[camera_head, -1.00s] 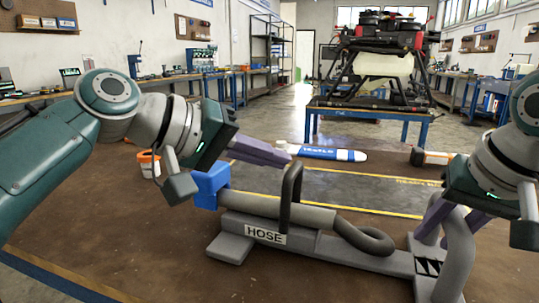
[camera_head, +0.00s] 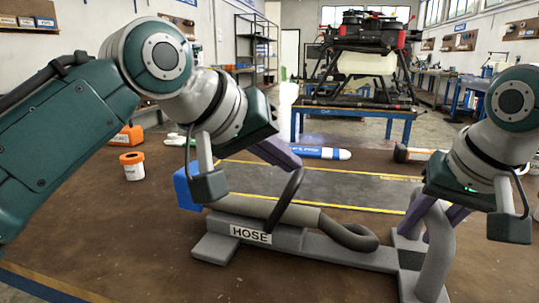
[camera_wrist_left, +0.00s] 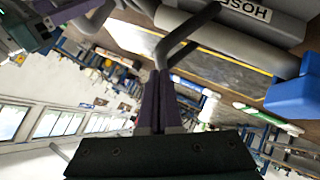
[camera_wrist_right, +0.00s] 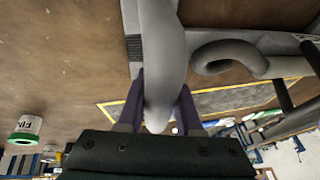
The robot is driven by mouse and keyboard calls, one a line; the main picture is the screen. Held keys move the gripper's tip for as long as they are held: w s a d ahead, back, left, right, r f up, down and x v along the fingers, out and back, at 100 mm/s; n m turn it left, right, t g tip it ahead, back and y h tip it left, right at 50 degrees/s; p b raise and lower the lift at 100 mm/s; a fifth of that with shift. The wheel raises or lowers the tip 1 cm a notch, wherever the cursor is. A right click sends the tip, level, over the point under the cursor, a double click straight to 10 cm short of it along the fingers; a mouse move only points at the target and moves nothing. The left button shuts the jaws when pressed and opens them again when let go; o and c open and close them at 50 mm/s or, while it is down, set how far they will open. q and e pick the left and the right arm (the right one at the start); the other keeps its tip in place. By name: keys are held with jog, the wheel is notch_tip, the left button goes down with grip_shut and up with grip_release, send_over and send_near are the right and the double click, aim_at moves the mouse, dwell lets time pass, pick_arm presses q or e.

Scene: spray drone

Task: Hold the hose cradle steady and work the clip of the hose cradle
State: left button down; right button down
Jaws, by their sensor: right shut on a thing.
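The grey hose cradle (camera_head: 310,241) with its HOSE label lies on the brown table, a grey hose (camera_head: 345,232) curling along it. Its clip, a dark bent lever (camera_head: 287,196), leans right over the cradle. My left gripper (camera_head: 297,162) is at the lever's upper end; the left wrist view shows its fingers (camera_wrist_left: 161,72) closed together, tips against or just beside the lever (camera_wrist_left: 184,31). I cannot tell whether they touch. My right gripper (camera_head: 440,212) is shut on the thick grey upright handle (camera_head: 437,255) at the cradle's right end, between its fingers in the right wrist view (camera_wrist_right: 157,100).
A blue block (camera_head: 186,189) is at the cradle's left end. An orange-and-white pot (camera_head: 132,166) and an orange box (camera_head: 127,136) stand at the left. A blue-and-white tube (camera_head: 320,153) lies behind. A drone (camera_head: 365,60) stands on a far blue table.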

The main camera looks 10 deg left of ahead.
pick_arm(q)
jog(key=shift+s+d+f+m+y, duration=0.15)
jog(key=shift+d+y, duration=0.15)
jog(key=shift+d, duration=0.2)
jog(key=shift+w+d+f+m+y, duration=0.15)
jog(key=shift+d+y, duration=0.15)
jog(key=shift+d, duration=0.15)
jog(key=shift+s+d+f, duration=0.25)
jog(key=shift+d+f, duration=0.05)
jog(key=shift+d, duration=0.15)
pick_arm(e)
jog(key=shift+a, duration=0.3)
pick_arm(q)
jog(key=shift+f, duration=0.1)
pick_arm(e)
jog(key=shift+a, duration=0.1)
pick_arm(q)
jog(key=shift+a+f, duration=0.2)
jog(key=shift+a, duration=0.35)
pick_arm(e)
jog(key=shift+w+r, duration=0.1)
pick_arm(q)
jog(key=shift+w+a+r, duration=0.15)
pick_arm(e)
jog(key=shift+d, duration=0.4)
pick_arm(q)
jog(key=s+a+r, duration=0.5)
jog(key=s+r, duration=0.1)
jog(key=r, duration=0.5)
jog(key=shift+s, duration=0.15)
